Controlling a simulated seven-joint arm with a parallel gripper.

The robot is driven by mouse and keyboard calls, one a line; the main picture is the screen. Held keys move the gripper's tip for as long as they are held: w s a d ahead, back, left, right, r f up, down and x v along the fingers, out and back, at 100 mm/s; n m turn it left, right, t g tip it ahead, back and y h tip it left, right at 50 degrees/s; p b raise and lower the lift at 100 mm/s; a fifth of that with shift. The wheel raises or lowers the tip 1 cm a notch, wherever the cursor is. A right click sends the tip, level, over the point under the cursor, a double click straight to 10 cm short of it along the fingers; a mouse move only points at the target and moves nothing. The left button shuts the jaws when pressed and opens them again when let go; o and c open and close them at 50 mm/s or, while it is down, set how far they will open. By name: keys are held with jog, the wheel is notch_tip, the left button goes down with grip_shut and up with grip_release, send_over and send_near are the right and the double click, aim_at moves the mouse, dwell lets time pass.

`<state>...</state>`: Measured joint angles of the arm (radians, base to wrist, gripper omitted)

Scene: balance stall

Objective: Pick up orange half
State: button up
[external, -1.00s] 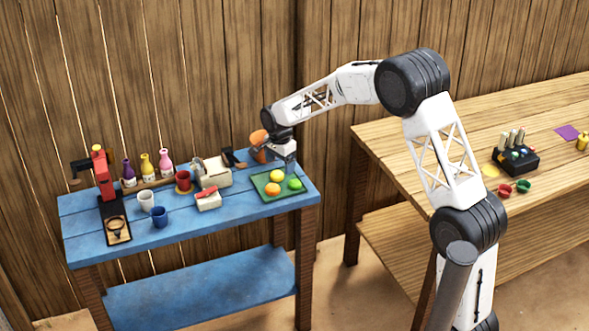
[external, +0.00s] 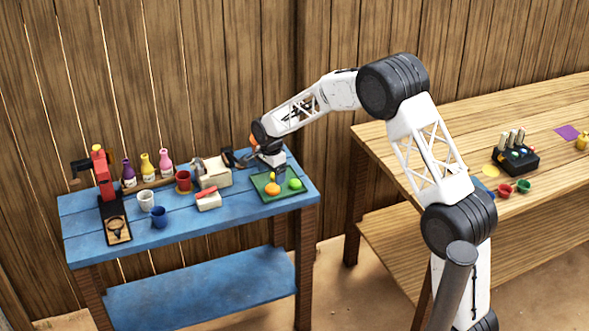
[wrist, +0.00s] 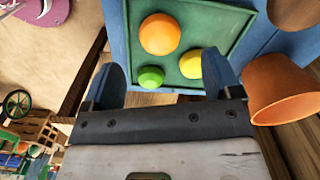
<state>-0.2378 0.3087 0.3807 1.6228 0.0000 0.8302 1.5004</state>
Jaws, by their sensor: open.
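The orange half (external: 273,189) lies dome up at the front left of the green tray (external: 268,198) on the blue table. In the wrist view the orange half (wrist: 160,34) is fully visible, beyond the fingertips. A yellow half (wrist: 190,64) and a green half (wrist: 151,77) share the tray; the green half also shows in the external view (external: 295,184). My gripper (wrist: 163,62) is open and empty, its two blue fingers pointing at the tray. In the external view my gripper (external: 273,165) is low over the tray's back part, partly covering the yellow half. It appears apart from the orange half.
An orange pot (wrist: 280,92) stands beside the tray, close to my gripper; my arm mostly hides it in the external view. A white box with a red item (external: 208,200), cups, bottles and a red press (external: 101,175) stand farther left. The table's front middle is clear.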

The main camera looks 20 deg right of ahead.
aim_at(272, 185)
jog(key=shift+f, duration=0.3)
jog(key=shift+d+f, duration=0.1)
jog(key=shift+f, duration=2.5)
jog(key=c, duration=1)
jog(key=shift+r, duration=0.15)
jog(key=shift+r, duration=0.85)
jog(key=shift+s+r, duration=0.3)
jog(key=shift+r, duration=0.5)
jog(key=s+d, duration=0.1)
jog(key=s, duration=0.4)
jog(key=s+d+r, duration=0.1)
jog(key=s, duration=0.4)
jog(key=s+d, duration=0.1)
jog(key=s, duration=0.4)
jog(key=shift+d+r, duration=0.2)
jog(key=shift+d, duration=0.1)
